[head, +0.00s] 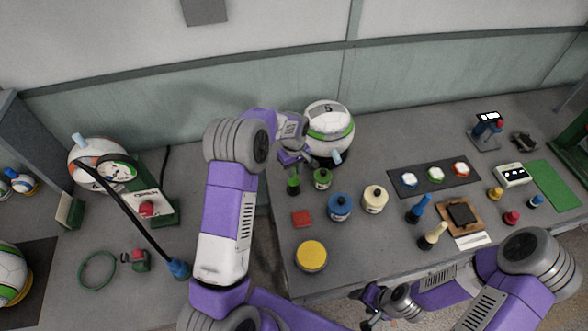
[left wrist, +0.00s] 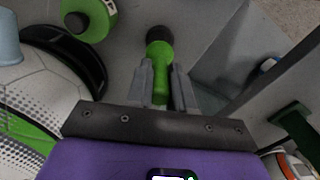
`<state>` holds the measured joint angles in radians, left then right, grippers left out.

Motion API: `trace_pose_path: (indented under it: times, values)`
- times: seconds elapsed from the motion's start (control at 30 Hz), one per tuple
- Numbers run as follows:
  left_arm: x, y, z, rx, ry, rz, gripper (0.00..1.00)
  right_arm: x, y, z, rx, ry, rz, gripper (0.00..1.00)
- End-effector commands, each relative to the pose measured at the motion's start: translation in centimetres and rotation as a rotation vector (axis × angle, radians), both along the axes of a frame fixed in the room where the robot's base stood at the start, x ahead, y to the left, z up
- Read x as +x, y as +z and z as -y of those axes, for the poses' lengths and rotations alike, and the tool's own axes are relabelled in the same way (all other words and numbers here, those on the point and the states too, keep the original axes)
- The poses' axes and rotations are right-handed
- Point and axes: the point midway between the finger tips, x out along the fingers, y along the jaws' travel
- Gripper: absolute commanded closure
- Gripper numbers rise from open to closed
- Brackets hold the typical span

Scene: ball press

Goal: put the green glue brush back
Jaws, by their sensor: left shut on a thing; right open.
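The green glue brush (head: 293,186) is held in my left gripper (head: 295,162), just left of the green glue pot (head: 322,179) at the table's left edge. In the left wrist view the brush (left wrist: 160,62) stands out between the two fingers of the left gripper (left wrist: 162,88), its dark end away from me. The green pot (left wrist: 97,14) with a dark spot on top shows at that view's upper left, apart from the brush. My right gripper (head: 374,302) is open and looks empty near the table's front edge.
A blue pot (head: 340,207) and a cream pot (head: 375,199) stand right of the green pot. A white-green ball (head: 329,128) sits close behind it. A blue brush (head: 419,208) and a cream brush (head: 433,236) stand further right. A yellow round pad (head: 311,256) lies in front.

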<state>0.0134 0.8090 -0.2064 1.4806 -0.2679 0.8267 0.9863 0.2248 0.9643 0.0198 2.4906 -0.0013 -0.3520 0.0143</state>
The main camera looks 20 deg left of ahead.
Motion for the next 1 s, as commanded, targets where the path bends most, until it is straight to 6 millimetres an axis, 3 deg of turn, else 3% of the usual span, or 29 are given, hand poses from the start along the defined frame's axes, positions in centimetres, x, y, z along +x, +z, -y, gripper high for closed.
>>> trace_pose_path:
  times: [0.17, 0.2, 0.33, 0.73, 1.0]
  values:
    - [0.0, -0.2, 0.0, 0.0, -0.001, 0.0, 1.0, 0.0, -0.2, 0.0, 0.0, 0.0, 0.0, 0.38]
    - [0.0, -0.2, 0.0, 0.0, 0.0, 0.0, 0.74, 0.0, -0.2, 0.0, 0.0, 0.0, 0.0, 0.38]
    - [0.0, -0.1, 0.0, 0.0, -0.001, 0.0, 0.54, 0.0, -0.1, 0.0, 0.0, 0.0, 0.0, 0.38]
    - [0.1, 0.7, 0.0, 0.0, -0.001, 0.002, 0.53, 0.0, 0.1, 0.0, 0.0, 0.0, 0.0, 0.38]
    - [0.1, 6.0, 0.0, 0.0, -0.002, 0.005, 0.53, 0.0, 0.4, 0.0, 0.0, 0.0, 0.0, 0.38]
